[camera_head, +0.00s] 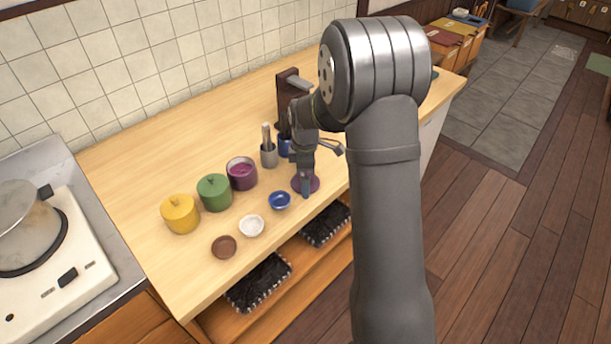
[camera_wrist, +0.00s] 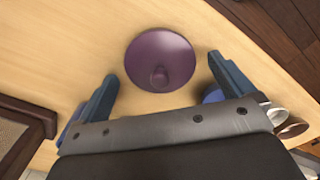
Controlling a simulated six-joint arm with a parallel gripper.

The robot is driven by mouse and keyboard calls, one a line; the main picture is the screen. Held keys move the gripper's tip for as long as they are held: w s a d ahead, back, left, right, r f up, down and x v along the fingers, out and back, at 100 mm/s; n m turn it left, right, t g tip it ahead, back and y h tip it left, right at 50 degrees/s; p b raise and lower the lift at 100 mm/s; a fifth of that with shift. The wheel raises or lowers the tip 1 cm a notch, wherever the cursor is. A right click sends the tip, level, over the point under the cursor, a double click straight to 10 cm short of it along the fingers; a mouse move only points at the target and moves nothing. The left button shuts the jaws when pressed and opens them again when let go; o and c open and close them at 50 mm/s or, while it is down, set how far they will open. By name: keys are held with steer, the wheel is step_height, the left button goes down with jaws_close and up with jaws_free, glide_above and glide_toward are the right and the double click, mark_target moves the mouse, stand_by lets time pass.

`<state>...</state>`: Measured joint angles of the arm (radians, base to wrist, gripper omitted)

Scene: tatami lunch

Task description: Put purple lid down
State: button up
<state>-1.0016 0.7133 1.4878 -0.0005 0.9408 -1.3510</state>
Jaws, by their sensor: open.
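The purple lid (camera_wrist: 161,52) lies on the wooden counter with its knob facing up, seen from above in the wrist view. It also shows in the head view (camera_head: 313,184), partly hidden by my gripper. My gripper (camera_wrist: 163,78) is open, with its blue fingers to either side and short of the lid; neither finger touches it in the wrist view. The purple pot (camera_head: 241,174) stands uncovered to the left of the lid in the head view, with purple contents showing.
Lidded green (camera_head: 214,193) and yellow (camera_head: 180,214) pots stand left of the purple pot. Blue (camera_head: 280,201), white (camera_head: 251,226) and brown (camera_head: 223,247) small bowls line the counter's front. A grey utensil cup (camera_head: 268,155) stands behind. A stove (camera_head: 60,270) is at far left.

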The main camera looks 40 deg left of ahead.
step_height(320, 180, up, 12)
stand_by(0.4)
steer(key=shift+f, duration=0.15)
steer(key=shift+f, duration=4.3)
